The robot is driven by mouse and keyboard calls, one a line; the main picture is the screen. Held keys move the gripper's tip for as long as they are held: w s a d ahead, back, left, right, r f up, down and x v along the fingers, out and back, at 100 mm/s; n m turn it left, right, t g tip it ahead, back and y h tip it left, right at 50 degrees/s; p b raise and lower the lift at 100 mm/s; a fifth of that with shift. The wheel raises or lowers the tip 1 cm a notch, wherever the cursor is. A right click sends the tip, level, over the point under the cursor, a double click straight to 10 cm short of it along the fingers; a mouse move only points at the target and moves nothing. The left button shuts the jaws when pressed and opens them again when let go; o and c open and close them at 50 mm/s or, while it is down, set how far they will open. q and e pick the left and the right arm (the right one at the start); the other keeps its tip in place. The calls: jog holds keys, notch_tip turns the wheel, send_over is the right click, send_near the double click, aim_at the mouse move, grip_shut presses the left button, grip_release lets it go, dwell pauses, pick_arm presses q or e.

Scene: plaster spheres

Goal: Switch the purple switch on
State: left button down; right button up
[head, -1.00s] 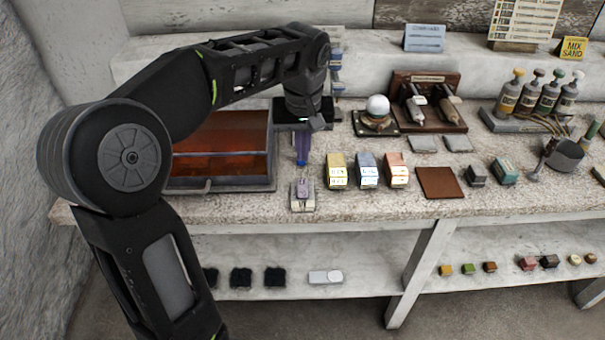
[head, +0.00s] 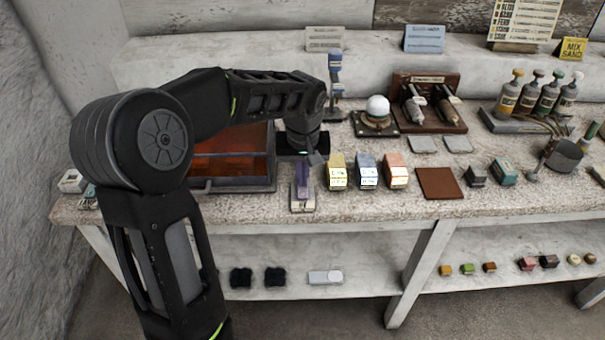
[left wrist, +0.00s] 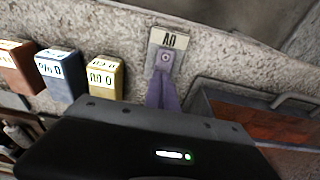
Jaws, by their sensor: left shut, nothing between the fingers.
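The purple switch (head: 302,203) sits on a pale base near the counter's front edge. In the left wrist view the switch (left wrist: 166,58) shows a round purple-grey part beside a white label plate with dark marks. My left gripper (head: 302,178) is directly over the switch with its fingers pointing down. My right gripper is in no view.
Yellow (head: 336,172), blue (head: 367,171) and pink (head: 396,170) blocks stand close to the right of the switch. A dark tray with a reddish inside (head: 236,184) is close on its left. A brown square (head: 440,183) lies farther right.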

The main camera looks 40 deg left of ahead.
pick_arm(q)
jog(key=shift+w+a+r+p, duration=0.1)
jog(key=shift+r+p, duration=0.05)
jog(key=shift+p, duration=0.35)
jog(key=shift+f+g, duration=0.25)
jog(key=shift+g, duration=0.05)
jog(key=shift+f, duration=0.15)
jog(key=shift+s+d+r, duration=0.2)
jog(key=shift+s+d, duration=0.25)
jog(key=shift+s, duration=0.15)
jog(key=shift+r, duration=0.15)
